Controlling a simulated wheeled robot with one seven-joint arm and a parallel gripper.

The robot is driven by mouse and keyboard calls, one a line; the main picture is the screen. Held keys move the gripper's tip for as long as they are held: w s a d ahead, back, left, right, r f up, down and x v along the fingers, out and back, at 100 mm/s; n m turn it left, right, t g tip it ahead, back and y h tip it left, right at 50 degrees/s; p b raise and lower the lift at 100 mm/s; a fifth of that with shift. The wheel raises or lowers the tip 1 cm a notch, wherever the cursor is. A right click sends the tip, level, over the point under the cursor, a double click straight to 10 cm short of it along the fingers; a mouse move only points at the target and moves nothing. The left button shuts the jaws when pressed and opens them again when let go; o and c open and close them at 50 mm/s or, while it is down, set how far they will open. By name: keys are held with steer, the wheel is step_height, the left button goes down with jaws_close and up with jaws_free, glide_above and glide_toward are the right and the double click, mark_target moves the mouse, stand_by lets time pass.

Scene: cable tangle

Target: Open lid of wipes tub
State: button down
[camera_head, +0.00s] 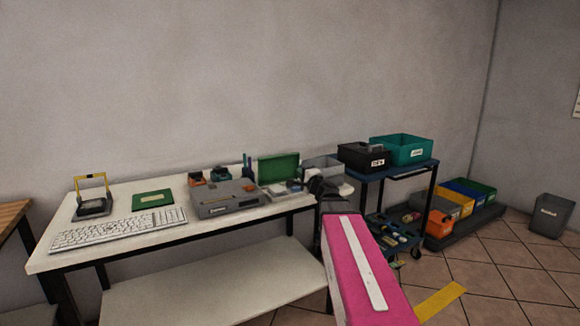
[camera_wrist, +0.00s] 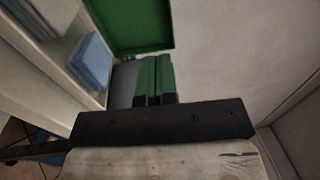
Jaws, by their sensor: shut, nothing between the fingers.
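The wipes tub (camera_head: 284,190) is a low pale box near the right end of the white table, seen small. Its green lid (camera_head: 279,168) stands upright at the back, raised open. In the wrist view the lid (camera_wrist: 128,22) is a green panel with a rim at the top, and a light blue block (camera_wrist: 91,58) lies in a pale box at left. My gripper (camera_wrist: 154,60) is shut and empty, its green fingers together just below the lid in the picture; I cannot tell whether they touch it. In the head view its fingers are too small to make out.
A grey case (camera_head: 222,199), a white keyboard (camera_head: 118,228), a green board (camera_head: 153,199) and a yellow-handled device (camera_head: 93,205) are on the table (camera_head: 60,262). A grey bin (camera_head: 322,165) is close behind my gripper. A cart with black (camera_head: 362,158) and teal (camera_head: 403,150) bins stands right.

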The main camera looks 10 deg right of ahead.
mark_target(283, 159)
steer(key=x, duration=1.3)
steer(key=shift+w+a, duration=0.1)
steer(key=shift+w, duration=0.2)
steer(key=shift+w, duration=0.1)
steer(key=shift+w+a+r, duration=0.1)
steer(key=shift+w, duration=0.2)
steer(key=x, duration=0.3)
steer(key=shift+w+f, duration=0.2)
steer(key=shift+f, duration=0.05)
steer(key=shift+s+r, duration=0.1)
steer(key=shift+s, duration=0.05)
